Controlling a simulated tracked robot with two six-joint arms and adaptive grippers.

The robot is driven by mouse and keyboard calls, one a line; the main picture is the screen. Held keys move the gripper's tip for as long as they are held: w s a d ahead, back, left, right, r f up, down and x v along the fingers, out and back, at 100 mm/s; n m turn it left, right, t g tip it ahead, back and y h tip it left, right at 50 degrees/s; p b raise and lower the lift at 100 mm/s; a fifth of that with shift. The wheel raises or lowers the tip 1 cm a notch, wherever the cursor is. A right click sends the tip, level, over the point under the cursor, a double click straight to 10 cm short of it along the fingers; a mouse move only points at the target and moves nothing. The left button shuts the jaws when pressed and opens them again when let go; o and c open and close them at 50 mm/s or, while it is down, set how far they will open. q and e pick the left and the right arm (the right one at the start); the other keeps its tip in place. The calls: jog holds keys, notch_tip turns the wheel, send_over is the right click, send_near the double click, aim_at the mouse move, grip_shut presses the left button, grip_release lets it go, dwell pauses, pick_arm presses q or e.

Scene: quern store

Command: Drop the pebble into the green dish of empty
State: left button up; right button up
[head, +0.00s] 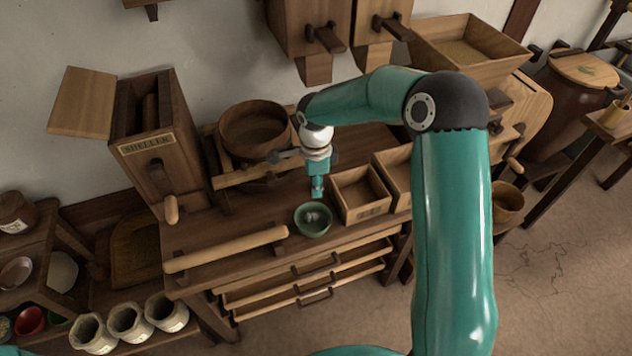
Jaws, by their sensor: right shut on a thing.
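The green dish (312,231) is a small round bowl on the wooden bench, near its front edge. A pale patch shows inside it; I cannot tell whether it is a thing or a shine. My right gripper (317,192) points down just above the dish's back rim. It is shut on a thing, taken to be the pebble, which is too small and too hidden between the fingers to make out. My left gripper is not in view.
Wooden boxes (361,213) stand right of the dish. A wooden roller (228,249) lies to its left. A round sieve (253,132) and the sheller box (150,150) stand behind and left. Drawers (300,284) are below. Sacks (130,322) stand at lower left.

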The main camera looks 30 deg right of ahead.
jog(key=shift+f+b, duration=1.05)
jog(key=shift+f, duration=1.3)
jog(key=o, duration=0.9)
notch_tip(320, 180, up, 12)
jog(key=shift+f, duration=0.1)
